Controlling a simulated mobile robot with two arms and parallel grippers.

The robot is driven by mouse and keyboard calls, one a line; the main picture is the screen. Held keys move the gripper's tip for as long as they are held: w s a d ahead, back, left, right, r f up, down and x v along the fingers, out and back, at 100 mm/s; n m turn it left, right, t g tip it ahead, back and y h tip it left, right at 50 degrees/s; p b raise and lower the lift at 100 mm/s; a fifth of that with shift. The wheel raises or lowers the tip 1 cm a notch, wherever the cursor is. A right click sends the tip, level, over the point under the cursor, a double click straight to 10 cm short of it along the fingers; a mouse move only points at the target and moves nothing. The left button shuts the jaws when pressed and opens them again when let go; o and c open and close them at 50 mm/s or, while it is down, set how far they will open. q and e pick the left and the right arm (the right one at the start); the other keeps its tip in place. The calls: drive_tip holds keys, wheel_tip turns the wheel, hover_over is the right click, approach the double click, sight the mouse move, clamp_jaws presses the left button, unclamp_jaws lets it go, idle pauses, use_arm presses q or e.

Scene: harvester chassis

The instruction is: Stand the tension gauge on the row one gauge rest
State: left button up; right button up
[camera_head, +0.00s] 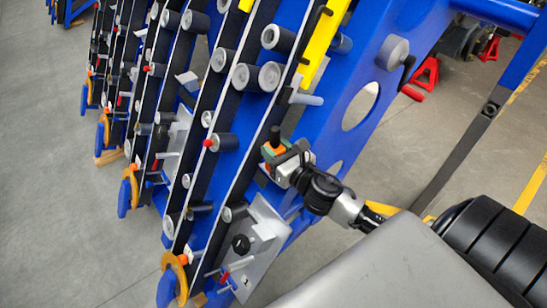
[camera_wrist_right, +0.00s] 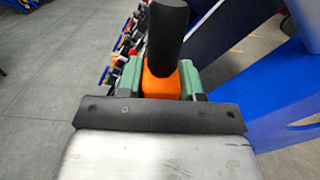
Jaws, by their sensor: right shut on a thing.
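My right gripper (camera_head: 277,153) is shut on the tension gauge, an orange body with a black upright grip (camera_head: 275,135). In the right wrist view the orange body (camera_wrist_right: 160,83) sits between the gripper's green fingers (camera_wrist_right: 160,92), with the black grip rising above it. The gauge is held beside the blue chassis, above a grey metal plate (camera_head: 265,222) on the nearest row. The plate carries a black knob and a small number mark that looks like a 1. I cannot tell for sure which part is the gauge rest. My left gripper is not in view.
Several slanted rows of black belts and grey rollers (camera_head: 246,77) fill the left and middle. Blue frame panels with holes (camera_head: 362,105) stand right of the gripper. A yellow bar (camera_head: 320,45) runs along the upper row. Grey floor (camera_head: 45,170) is clear at left.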

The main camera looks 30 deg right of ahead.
drive_tip(key=shift+w+d+f+b, duration=0.85)
drive_tip(key=shift+w+f, duration=0.05)
drive_tip(key=shift+w, duration=0.1)
drive_tip(key=shift+w+d+f+b, duration=0.8)
drive_tip(key=shift+w+f, duration=0.1)
drive_tip(key=shift+w, duration=0.1)
drive_tip(key=shift+f+b, duration=0.35)
drive_tip(key=shift+f, duration=0.1)
drive_tip(key=o, duration=1.2)
drive_tip(key=shift+s, duration=0.1)
drive_tip(key=s+b, duration=0.2)
drive_tip(key=s, duration=0.8)
drive_tip(key=shift+s+d, duration=0.35)
drive_tip(key=shift+d, duration=0.1)
